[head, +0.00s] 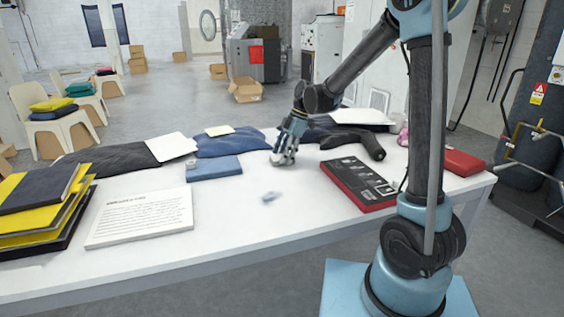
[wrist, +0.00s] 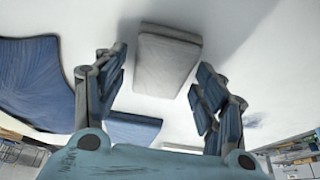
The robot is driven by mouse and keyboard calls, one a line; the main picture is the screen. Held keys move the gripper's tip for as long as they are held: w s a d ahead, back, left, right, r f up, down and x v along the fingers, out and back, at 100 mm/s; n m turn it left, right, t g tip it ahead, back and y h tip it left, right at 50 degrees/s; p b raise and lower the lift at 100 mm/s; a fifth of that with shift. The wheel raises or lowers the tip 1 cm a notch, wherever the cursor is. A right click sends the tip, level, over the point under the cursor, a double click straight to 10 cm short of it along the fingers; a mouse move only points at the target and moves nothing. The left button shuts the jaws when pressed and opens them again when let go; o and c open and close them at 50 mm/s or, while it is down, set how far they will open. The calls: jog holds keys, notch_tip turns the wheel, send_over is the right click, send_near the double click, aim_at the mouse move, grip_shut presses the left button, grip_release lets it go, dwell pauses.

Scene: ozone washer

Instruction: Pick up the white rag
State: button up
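The white rag (wrist: 167,62) looks like a pale grey-white folded block with rounded edges in the wrist view. It lies on the white table between and just beyond my gripper's fingertips. My gripper (wrist: 162,85) is open, one finger on each side of the rag with a gap on both sides, and empty. In the head view my gripper (head: 284,157) points down, low over the middle of the table (head: 330,220). The rag cannot be made out clearly there, around or behind the fingers.
Blue cloth (head: 232,143) and a folded blue item (head: 213,168) lie left of my gripper. A black-and-red case (head: 358,184) and a dark curved item (head: 353,140) lie right. A white printed sheet (head: 140,217) lies front left. The table's front middle is mostly clear.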

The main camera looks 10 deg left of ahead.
aim_at(279, 157)
jog(key=c, duration=0.6)
jog(key=shift+r, duration=0.1)
jog(key=shift+r, duration=0.3)
jog(key=v, duration=0.3)
jog(key=shift+s+a, duration=0.15)
jog(key=shift+a, duration=0.15)
jog(key=w+d, duration=0.3)
jog(key=d, duration=0.2)
jog(key=w+d, duration=0.3)
jog(key=d, duration=0.2)
jog(key=w+d, duration=0.3)
jog(key=d, duration=0.2)
